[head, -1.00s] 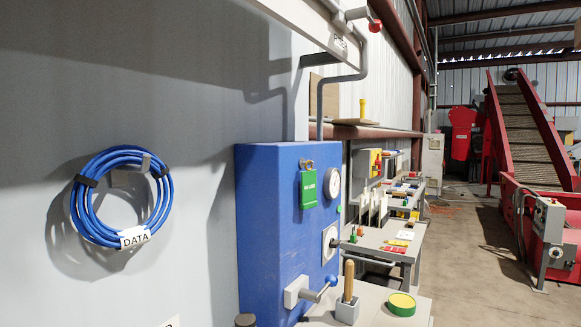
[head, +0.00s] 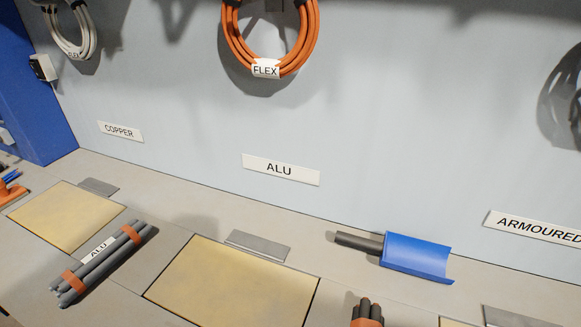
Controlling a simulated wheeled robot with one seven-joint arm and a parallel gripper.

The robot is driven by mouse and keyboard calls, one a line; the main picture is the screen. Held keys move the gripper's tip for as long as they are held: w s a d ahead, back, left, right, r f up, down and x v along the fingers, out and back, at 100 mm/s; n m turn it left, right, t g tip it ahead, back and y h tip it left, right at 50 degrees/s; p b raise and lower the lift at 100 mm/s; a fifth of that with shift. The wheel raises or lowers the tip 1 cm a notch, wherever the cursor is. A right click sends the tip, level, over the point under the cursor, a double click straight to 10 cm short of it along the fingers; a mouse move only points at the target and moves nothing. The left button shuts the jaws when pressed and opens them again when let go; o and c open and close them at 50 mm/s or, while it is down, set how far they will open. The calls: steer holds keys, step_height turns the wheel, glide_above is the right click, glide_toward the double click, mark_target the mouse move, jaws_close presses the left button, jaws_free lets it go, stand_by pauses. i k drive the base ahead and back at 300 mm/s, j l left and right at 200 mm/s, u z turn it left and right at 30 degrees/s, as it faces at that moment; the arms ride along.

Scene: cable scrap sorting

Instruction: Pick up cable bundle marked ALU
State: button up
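The cable bundle marked ALU (head: 101,262) lies on the bench at the lower left in the head view. It is several grey cables held by two orange bands, with a white ALU label between them. It lies diagonally between two yellowish panels, close to the left edge of the middle one. A wall sign reading ALU (head: 281,169) is above the middle panel (head: 236,285). My gripper is not in view.
A blue scoop (head: 417,257) with a dark handle lies at the back right. Another dark bundle end with an orange band (head: 367,312) shows at the bottom edge. Orange FLEX cable (head: 270,40) hangs on the wall. COPPER (head: 119,131) and ARMOURED (head: 538,228) signs flank the ALU sign.

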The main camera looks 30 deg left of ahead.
mark_target(71, 282)
steer(key=k+j+u, duration=0.1)
steer(key=u, duration=1.05)
